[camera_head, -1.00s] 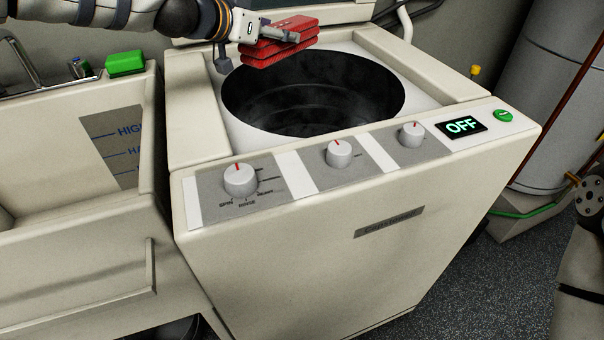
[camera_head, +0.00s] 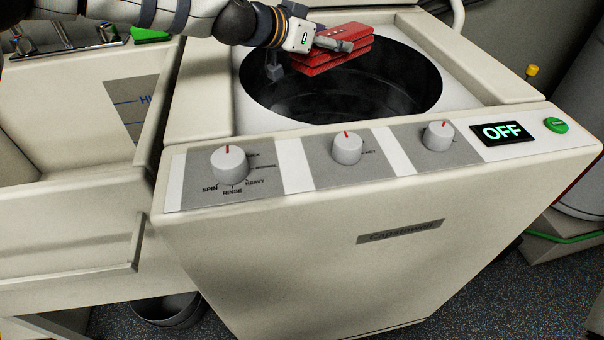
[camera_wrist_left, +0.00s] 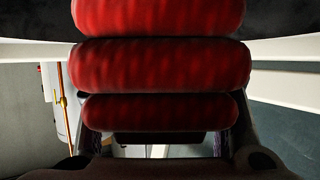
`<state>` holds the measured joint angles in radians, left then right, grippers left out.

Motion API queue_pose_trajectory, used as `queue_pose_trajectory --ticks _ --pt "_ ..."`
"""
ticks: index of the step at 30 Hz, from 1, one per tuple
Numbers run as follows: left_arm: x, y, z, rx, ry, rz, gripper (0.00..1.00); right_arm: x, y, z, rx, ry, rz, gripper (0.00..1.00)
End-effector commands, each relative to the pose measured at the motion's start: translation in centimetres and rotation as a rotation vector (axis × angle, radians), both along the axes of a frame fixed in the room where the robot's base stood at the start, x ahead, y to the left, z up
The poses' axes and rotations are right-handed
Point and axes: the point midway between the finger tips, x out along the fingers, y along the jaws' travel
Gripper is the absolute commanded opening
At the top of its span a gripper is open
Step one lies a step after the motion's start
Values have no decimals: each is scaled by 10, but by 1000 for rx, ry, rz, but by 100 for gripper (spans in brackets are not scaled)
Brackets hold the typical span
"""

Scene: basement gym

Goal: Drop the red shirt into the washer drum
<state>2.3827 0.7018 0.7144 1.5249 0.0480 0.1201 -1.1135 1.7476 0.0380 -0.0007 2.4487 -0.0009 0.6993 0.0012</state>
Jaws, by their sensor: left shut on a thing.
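The red shirt (camera_head: 326,62) is a folded, layered bundle above the left back part of the open washer drum (camera_head: 400,92). My left gripper (camera_head: 343,45) is shut on the red shirt and reaches in from the left over the drum's rim. In the left wrist view, the shirt's rounded red folds (camera_wrist_left: 160,65) fill the middle, between the gripper's fingers. The drum is dark and round, and the part of it behind the shirt and the gripper is hidden. My right gripper is not in view.
The cream washer (camera_head: 330,270) has three knobs, a display (camera_head: 503,132) reading OFF and a green button (camera_head: 557,125) on its front panel. A utility sink (camera_head: 60,120) stands to the left, with a green thing (camera_head: 152,35) behind it. A dark bin (camera_head: 167,310) is on the floor.

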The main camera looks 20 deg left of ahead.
Motion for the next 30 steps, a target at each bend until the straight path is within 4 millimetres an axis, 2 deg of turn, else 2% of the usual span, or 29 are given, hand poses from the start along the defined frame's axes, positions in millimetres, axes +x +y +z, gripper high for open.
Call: queue_pose_trajectory --ticks 4,5,7,8,19,30 --pt "0 0 6 0 -9 0 25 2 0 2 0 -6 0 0" --pt "0 0 6 0 -9 1 62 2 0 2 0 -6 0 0" --pt "0 0 6 0 -8 1 78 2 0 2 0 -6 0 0" --pt "0 0 6 0 -8 1 81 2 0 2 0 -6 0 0" --pt "-5 3 9 2 -7 0 81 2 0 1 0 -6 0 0" --pt "-82 37 45 -1 -10 0 81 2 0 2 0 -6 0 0"
